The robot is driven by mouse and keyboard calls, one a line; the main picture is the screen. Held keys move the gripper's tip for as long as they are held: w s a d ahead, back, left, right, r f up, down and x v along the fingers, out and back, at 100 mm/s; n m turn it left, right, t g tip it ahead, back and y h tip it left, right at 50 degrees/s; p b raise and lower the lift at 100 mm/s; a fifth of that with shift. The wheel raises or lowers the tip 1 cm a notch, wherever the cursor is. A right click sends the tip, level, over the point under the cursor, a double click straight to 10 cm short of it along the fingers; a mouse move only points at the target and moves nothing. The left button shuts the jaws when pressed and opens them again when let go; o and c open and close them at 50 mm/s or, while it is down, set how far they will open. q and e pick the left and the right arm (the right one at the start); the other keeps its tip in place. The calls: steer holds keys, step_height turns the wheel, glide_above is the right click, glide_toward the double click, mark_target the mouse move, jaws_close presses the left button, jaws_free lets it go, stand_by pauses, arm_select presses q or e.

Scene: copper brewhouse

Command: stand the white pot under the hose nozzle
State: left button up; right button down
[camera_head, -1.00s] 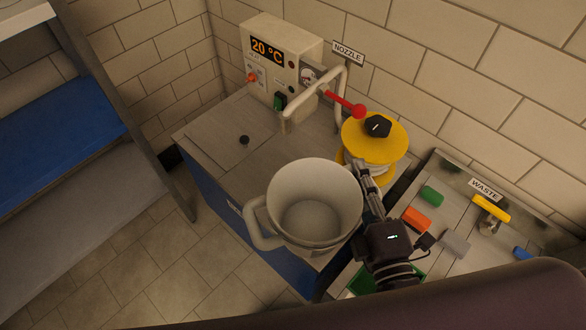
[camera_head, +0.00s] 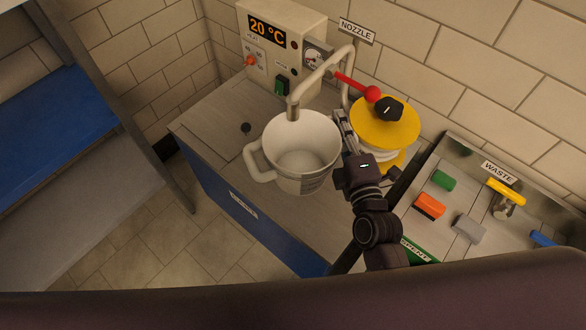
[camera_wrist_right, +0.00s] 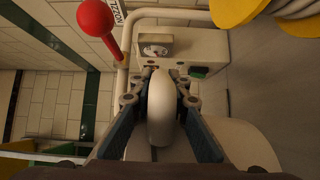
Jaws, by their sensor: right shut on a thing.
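The white pot (camera_head: 300,165) is upright over the steel top of the blue cabinet, its mouth up and one handle to the left. I cannot tell whether its base touches the top. My right gripper (camera_head: 346,132) is at the pot's right side, shut on it. In the right wrist view a rounded white part of the pot (camera_wrist_right: 162,108) lies between the fingers (camera_wrist_right: 160,92). The nozzle pipe (camera_head: 320,72) bends down, and its end (camera_head: 293,110) overlaps the pot's back rim in the head view. My left gripper is not in view.
A red-knobbed lever (camera_head: 372,93) and a yellow spool (camera_head: 388,122) stand close to my right gripper. A control box (camera_head: 283,45) reading 20 °C is behind. A waste bench (camera_head: 470,195) with coloured blocks is at right. A blue shelf (camera_head: 45,120) is at left.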

steer(key=w+a+f+y+b, duration=0.1)
steer(key=w+a, duration=0.1)
steer(key=w, duration=0.6)
step_height(320, 180, down, 10)
steer(key=b, duration=0.2)
steer(key=shift+w+d+n+b, duration=0.25)
steer(key=shift+n+b, duration=0.05)
steer(key=shift+b, duration=0.05)
steer(key=shift+f, duration=0.15)
steer(key=c, duration=1.8)
jaws_free()
steer(key=shift+f, duration=0.1)
steer(key=shift+c, duration=0.2)
steer(key=s+d, duration=0.1)
steer(key=s, duration=1.1)
steer(key=shift+d, duration=0.4)
